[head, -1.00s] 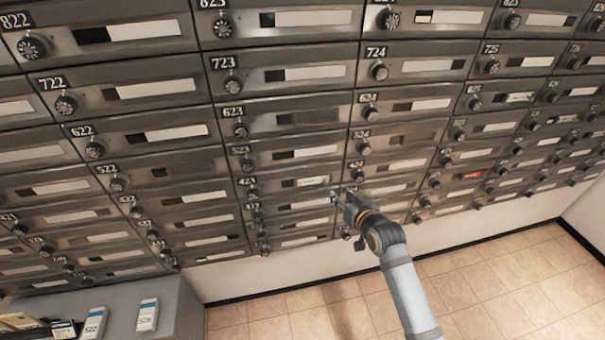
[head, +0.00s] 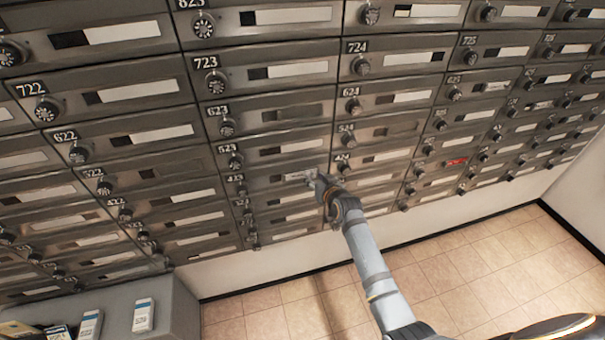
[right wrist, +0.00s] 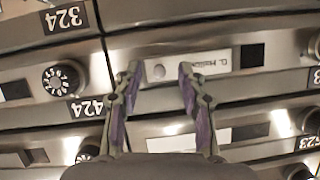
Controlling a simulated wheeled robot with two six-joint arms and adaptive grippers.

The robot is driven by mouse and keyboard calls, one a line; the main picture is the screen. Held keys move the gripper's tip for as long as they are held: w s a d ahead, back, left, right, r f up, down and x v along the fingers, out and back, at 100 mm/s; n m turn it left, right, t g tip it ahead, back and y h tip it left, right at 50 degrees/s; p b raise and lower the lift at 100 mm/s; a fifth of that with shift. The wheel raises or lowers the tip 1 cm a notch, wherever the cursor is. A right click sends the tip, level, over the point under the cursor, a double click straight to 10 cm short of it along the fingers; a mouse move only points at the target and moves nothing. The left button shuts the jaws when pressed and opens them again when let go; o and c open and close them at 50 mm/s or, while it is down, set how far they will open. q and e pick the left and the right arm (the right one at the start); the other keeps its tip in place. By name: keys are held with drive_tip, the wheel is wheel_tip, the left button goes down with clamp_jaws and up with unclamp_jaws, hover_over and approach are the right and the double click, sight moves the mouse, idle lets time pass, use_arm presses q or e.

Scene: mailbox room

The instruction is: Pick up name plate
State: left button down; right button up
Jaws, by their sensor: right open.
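A white name plate (right wrist: 212,65) with small printed lettering sits in a slot on a mailbox front in the right wrist view. A dark square lies at its right end. In the head view the name plate (head: 297,176) shows just left of my right gripper (head: 312,179), partly hidden by it. My right gripper (right wrist: 158,70) is open, with its two fingers apart in front of the mailbox. The right finger overlaps the plate, and its left part shows between the fingers. I cannot tell whether the fingers touch it. My left gripper is not in view.
A wall of dark metal mailboxes (head: 285,94) with numbered dials and mostly blank white strips fills the view. A red strip (head: 457,162) is farther right. The tiled floor (head: 400,265) is clear.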

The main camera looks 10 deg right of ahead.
drive_tip(key=shift+w+f, duration=0.15)
drive_tip(key=shift+w, duration=0.1)
drive_tip(key=shift+s, duration=0.1)
drive_tip(key=shift+c, duration=0.9)
clamp_jaws()
drive_tip(key=shift+r, duration=0.2)
